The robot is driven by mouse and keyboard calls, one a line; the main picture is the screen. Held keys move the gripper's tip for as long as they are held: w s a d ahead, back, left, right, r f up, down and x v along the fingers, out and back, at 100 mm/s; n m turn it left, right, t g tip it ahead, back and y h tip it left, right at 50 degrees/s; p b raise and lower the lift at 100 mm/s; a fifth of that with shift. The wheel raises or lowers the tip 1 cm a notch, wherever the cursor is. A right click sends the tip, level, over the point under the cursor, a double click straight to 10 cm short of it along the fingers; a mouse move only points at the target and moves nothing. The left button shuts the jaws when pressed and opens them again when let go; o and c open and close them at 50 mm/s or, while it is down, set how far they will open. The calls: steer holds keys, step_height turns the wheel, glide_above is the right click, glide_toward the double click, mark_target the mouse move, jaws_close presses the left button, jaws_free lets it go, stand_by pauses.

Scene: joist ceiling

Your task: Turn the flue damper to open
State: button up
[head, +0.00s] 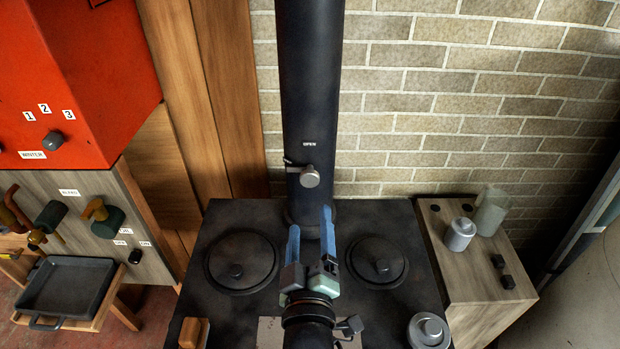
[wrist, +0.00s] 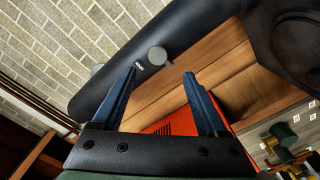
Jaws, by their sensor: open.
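The black flue pipe (head: 312,80) rises from the stove top, with a white OPEN label (head: 306,143) on its front. Below the label is the flue damper, with a round grey knob (head: 310,177) and a thin bar reaching left from it. My gripper (head: 310,220) is open and empty, its blue fingers pointing at the pipe below the knob in the head view. In the wrist view the knob (wrist: 157,55) shows just beyond and between the fingertips (wrist: 159,74), apart from them. The pipe (wrist: 200,25) runs diagonally behind it.
The dark stove top (head: 305,232) has round lids (head: 240,262) (head: 377,260) on both sides. An orange-red cabinet (head: 70,70) with dials stands at left. A brick wall (head: 450,120) is behind.

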mark_target(310, 182)
steer(key=w, duration=1.2)
steer(key=shift+r, duration=0.2)
jaws_close()
